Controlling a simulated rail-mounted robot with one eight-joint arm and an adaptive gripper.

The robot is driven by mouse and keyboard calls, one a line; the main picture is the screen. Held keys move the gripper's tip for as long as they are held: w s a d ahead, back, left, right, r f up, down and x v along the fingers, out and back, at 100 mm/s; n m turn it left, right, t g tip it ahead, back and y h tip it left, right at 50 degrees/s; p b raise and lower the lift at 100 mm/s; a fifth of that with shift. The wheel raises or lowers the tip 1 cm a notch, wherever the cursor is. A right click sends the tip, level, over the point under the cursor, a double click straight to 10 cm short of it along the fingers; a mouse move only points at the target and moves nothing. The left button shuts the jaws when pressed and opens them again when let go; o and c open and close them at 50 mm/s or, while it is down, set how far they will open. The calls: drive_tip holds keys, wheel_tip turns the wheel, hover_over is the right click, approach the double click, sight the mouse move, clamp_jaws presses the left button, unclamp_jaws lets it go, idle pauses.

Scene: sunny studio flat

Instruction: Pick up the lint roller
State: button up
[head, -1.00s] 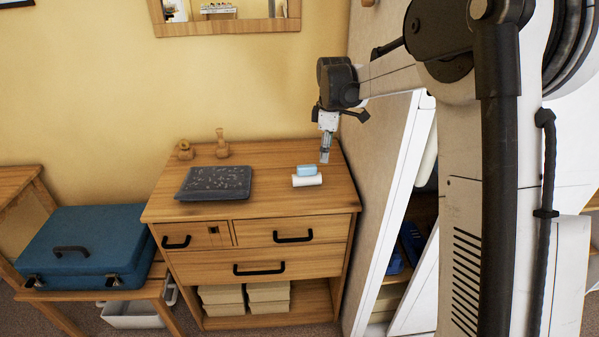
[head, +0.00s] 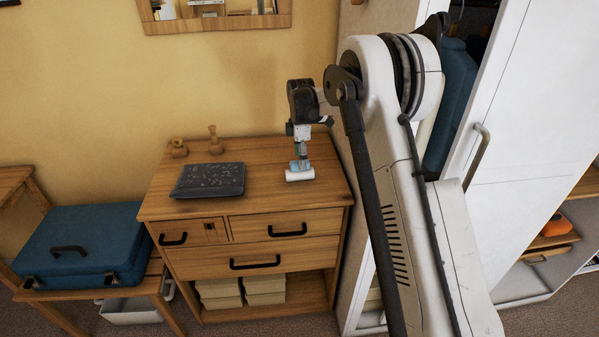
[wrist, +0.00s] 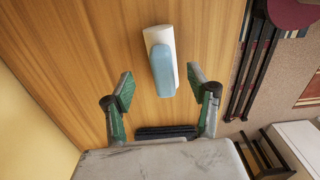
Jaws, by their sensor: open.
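The lint roller, a white cylinder with a light blue part beside it, lies on the wooden dresser top near its right side in the head view (head: 300,175). In the wrist view it lies beyond the fingertips, roughly centred between them (wrist: 163,62). My gripper (head: 301,158) points down over the roller in the head view and partly hides the blue part. In the wrist view my gripper (wrist: 161,86) is open, with green-padded fingers spread wide and nothing between the tips. Whether the fingers touch the roller cannot be told from the head view.
A dark speckled tray (head: 208,180) lies left of the roller on the dresser (head: 265,203). Two small wooden items (head: 213,140) stand at the back left. The wall is behind, and a tall white cabinet (head: 520,130) stands to the right. Bare dresser top lies in front.

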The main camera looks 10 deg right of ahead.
sight(300, 171)
drive_tip(key=shift+s+a+f+p, duration=0.15)
drive_tip(key=shift+f+p, duration=0.1)
drive_tip(key=shift+f, duration=1.5)
drive_tip(key=shift+s+a+f+p, duration=0.1)
drive_tip(key=shift+f+p, duration=0.15)
drive_tip(key=shift+f, duration=1.45)
drive_tip(key=c, duration=1.3)
drive_tip(key=shift+r, duration=0.1)
drive_tip(key=shift+r, duration=0.4)
drive_tip(key=r, duration=0.2)
drive_tip(key=a+r+b, duration=0.1)
drive_tip(key=shift+s+r, duration=0.25)
drive_tip(key=shift+r, duration=0.1)
drive_tip(key=s+a+r+b, duration=0.1)
drive_tip(key=s+a+r, duration=0.5)
drive_tip(key=a, duration=0.3)
wheel_tip(300, 171, up, 8)
drive_tip(key=p, duration=0.3)
drive_tip(key=shift+w+d+r, duration=0.1)
drive_tip(key=shift+d+r, duration=0.05)
drive_tip(key=shift+r, duration=0.05)
